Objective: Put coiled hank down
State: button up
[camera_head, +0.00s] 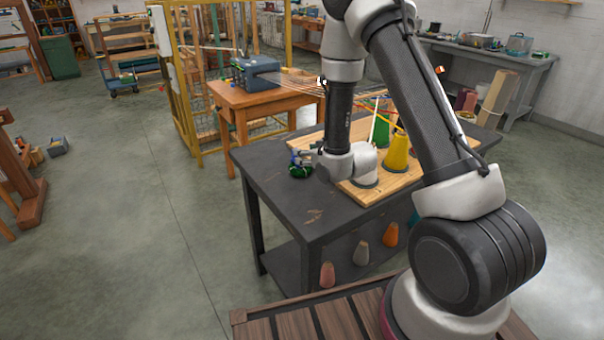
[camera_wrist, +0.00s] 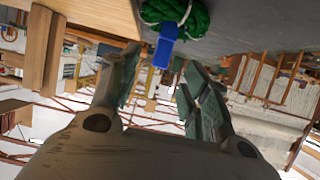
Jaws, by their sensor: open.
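The coiled hank (camera_head: 300,171) is dark green and lies on the dark table (camera_head: 268,176), near its left edge and beside the wooden board. In the wrist view the green coil (camera_wrist: 187,16) shows at the top edge, partly cut off, with a blue tag (camera_wrist: 165,46) hanging from it. My gripper (camera_wrist: 160,88) is open, its two fingers spread apart with nothing between them. The hank appears beyond the fingertips, apart from them. In the head view my gripper (camera_head: 302,156) is small and close by the hank, and the exact gap is hard to tell.
A wooden board (camera_head: 357,192) on the table carries yellow and green cones (camera_head: 397,152). Several cones (camera_head: 361,253) stand on the lower shelf. An orange wooden table (camera_head: 262,98) with a blue-grey box (camera_head: 250,72) stands behind.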

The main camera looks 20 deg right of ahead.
jog(key=shift+a+f, duration=0.25)
jog(key=shift+f, duration=0.1)
jog(key=x, duration=0.7)
jog(key=shift+w, duration=0.3)
jog(key=shift+c, duration=0.4)
grip_shut()
